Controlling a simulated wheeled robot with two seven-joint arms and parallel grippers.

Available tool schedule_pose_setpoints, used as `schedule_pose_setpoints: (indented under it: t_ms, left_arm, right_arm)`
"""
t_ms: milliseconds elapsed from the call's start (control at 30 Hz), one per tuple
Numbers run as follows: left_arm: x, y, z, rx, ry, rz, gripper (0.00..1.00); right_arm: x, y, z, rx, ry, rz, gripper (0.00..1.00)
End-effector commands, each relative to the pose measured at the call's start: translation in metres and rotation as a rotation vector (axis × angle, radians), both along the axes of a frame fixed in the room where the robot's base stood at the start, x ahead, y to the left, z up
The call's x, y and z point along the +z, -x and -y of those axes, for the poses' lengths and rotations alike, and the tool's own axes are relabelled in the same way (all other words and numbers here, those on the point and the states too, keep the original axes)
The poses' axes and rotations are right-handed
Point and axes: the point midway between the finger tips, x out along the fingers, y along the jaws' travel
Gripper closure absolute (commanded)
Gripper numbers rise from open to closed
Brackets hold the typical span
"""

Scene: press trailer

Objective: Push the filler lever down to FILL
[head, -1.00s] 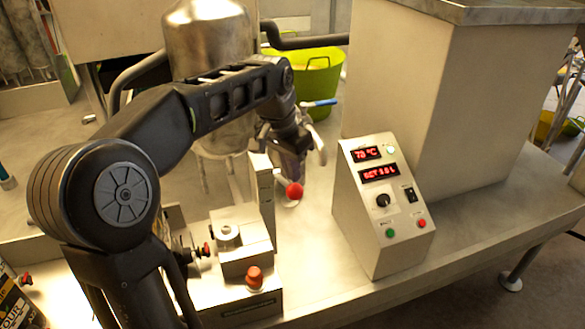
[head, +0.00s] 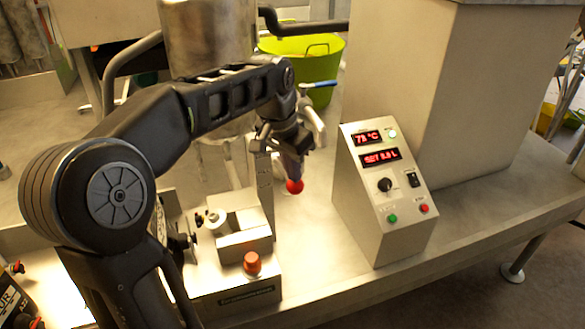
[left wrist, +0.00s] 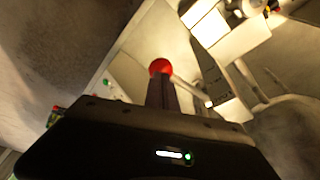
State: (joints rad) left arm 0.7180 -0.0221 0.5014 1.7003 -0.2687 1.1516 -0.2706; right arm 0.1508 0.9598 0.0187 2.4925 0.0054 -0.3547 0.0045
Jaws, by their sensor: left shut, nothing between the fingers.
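The filler lever shows as a red ball knob (head: 295,186) in the head view, just right of an upright metal plate on the filler. In the left wrist view the red knob (left wrist: 160,66) sits at my fingertips, with a thin metal rod (left wrist: 188,87) running down to the right. My left gripper (head: 292,174) is shut and empty. Its fingers point down with their tips at the top of the knob, seemingly touching it. The left fingers also show in the wrist view (left wrist: 161,78). No FILL mark is legible. My right gripper is out of view.
A control box (head: 385,190) with red displays stands right of the lever. A filler block with a red button (head: 252,263) is in front. A steel vessel (head: 208,40) and a green tub (head: 325,68) stand behind. The bench is clear at the right front.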

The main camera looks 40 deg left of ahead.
Motion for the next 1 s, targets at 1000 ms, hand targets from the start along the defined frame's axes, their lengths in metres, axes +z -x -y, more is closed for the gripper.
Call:
schedule_pose_setpoints:
  t_ms: [1000]
  left_arm:
    - [-0.042,0.003,0.004,0.0,-0.001,0.0,1.0]
  right_arm:
    - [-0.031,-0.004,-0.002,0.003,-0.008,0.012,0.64]
